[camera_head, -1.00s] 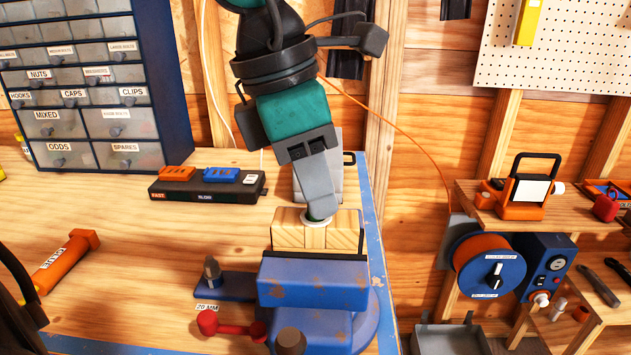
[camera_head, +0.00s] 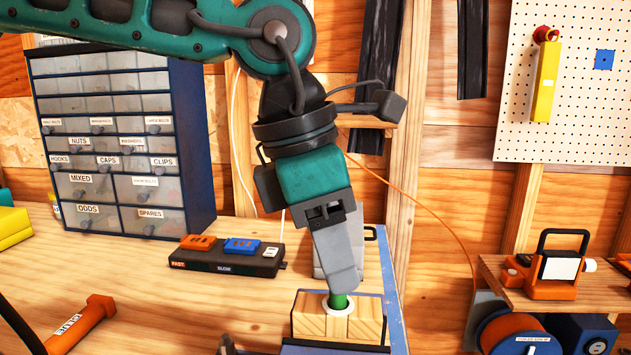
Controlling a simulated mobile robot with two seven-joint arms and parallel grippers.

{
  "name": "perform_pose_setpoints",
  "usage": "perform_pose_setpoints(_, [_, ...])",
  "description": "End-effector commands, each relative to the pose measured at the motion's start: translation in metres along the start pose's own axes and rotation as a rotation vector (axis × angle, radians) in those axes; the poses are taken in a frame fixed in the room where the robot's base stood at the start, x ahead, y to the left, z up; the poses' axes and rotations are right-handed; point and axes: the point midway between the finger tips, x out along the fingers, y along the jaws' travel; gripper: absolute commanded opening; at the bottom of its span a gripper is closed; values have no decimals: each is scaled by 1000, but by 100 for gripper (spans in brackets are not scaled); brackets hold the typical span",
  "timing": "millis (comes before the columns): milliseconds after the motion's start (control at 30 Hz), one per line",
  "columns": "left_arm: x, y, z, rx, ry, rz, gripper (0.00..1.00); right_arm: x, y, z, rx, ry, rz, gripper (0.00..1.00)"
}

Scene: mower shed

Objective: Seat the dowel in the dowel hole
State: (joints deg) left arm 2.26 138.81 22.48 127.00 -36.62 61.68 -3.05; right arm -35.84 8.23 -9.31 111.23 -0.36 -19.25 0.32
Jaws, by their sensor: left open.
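A green dowel (camera_head: 338,301) stands upright at the white-ringed dowel hole (camera_head: 338,308) in the top of a pale wooden block (camera_head: 308,318). Only a short green length shows between the ring and my fingers. My left gripper (camera_head: 343,288) comes down from above with its grey fingers at the dowel's top. Its jaws are open, and the near finger hides the upper part of the dowel. How deep the dowel sits cannot be seen. The block is held in a blue vise, mostly below the picture's edge. My right gripper is not in view.
A drawer cabinet (camera_head: 120,135) stands at the back left of the bench. A black tray with orange and blue pieces (camera_head: 225,258) lies left of the block. An orange-handled tool (camera_head: 80,325) lies front left. A shelf with an orange lamp (camera_head: 550,270) is at right.

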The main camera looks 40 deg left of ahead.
Motion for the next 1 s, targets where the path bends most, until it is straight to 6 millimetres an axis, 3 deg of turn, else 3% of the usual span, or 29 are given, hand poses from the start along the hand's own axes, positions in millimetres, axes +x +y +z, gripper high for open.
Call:
perform_pose_setpoints(200, [-52,1,2,0,-7,3,43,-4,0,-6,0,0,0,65])
perform_pose_setpoints(400, [-84,0,1,1,-3,1,43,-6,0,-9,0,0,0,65])
perform_pose_setpoints(600, [-94,0,0,1,-1,0,43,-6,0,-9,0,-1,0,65])
perform_pose_setpoints(1000, [-94,0,0,1,0,0,43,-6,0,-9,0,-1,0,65])
